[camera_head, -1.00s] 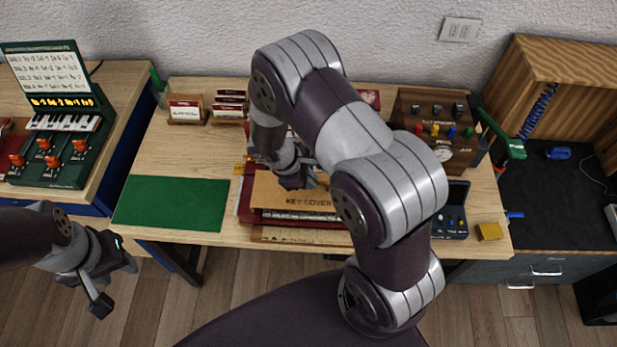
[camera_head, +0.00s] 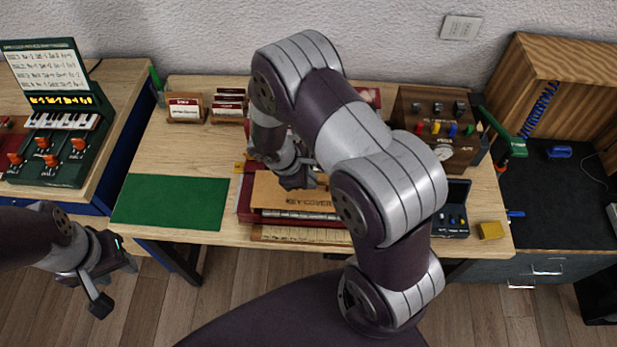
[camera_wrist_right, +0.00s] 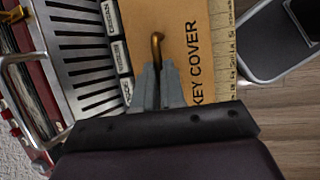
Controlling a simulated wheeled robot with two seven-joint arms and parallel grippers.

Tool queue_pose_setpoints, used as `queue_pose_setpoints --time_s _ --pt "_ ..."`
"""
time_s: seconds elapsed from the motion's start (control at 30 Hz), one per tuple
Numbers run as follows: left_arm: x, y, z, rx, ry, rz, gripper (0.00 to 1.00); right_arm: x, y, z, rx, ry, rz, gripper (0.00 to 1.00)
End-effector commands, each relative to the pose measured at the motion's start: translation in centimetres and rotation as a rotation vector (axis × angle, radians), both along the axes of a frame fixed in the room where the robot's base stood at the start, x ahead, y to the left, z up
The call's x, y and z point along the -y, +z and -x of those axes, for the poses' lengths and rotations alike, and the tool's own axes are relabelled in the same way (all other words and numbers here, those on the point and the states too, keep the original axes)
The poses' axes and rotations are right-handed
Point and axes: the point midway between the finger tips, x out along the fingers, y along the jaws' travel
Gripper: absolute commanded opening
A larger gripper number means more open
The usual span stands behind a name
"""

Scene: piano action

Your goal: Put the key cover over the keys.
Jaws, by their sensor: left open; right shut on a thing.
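The key cover (camera_head: 270,192) is a flat tan board lettered "KEY COVER", lying across the dark red piano action (camera_head: 245,207) on the bench. My right gripper (camera_head: 297,180) is above it, partly hidden by my own arm. In the right wrist view the gripper (camera_wrist_right: 160,88) is shut on the brass hook-shaped handle (camera_wrist_right: 156,45) of the cover (camera_wrist_right: 195,35). A slotted metal part of the action (camera_wrist_right: 80,45) and white labelled pieces (camera_wrist_right: 118,50) show beside the cover. I cannot tell whether the cover is fully seated. My left gripper (camera_head: 112,283) is open and empty, in front of the bench.
A pale lettered strip (camera_head: 300,236) lies along the bench's front edge. A green mat (camera_head: 170,202) is to the left. Card holders (camera_head: 185,108), a wooden control box (camera_head: 435,125), a dark tray (camera_head: 455,205) and a yellow block (camera_head: 490,230) surround the action.

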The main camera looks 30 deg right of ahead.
Motion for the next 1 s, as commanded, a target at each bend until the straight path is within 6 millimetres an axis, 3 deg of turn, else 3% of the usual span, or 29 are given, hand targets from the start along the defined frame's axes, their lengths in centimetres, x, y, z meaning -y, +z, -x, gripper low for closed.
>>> queue_pose_setpoints --time_s 0.13,0.2,0.23,0.57,0.67,1.0 --pt "0.0 -0.2 0.0 0.0 0.0 0.0 0.43 0.0 -0.2 0.0 0.001 0.0 0.001 0.0" --pt "0.0 -0.1 0.0 0.0 0.0 0.0 0.43 0.0 -0.1 0.0 0.001 0.0 0.001 0.29" --pt "0.0 -0.1 0.0 0.0 0.0 0.0 0.43 0.0 -0.1 0.0 0.001 0.0 0.001 0.39" --pt "0.0 -0.2 0.0 0.0 0.0 0.0 0.43 -0.1 0.2 -0.1 0.001 0.0 0.001 0.4" --pt "0.0 -0.2 0.0 0.0 0.0 0.0 0.43 -0.8 1.6 -0.2 0.005 0.002 0.0 0.4" --pt "0.0 -0.7 0.0 0.0 0.0 0.0 0.43 -4.5 9.4 -0.6 0.004 0.002 -0.002 0.4"
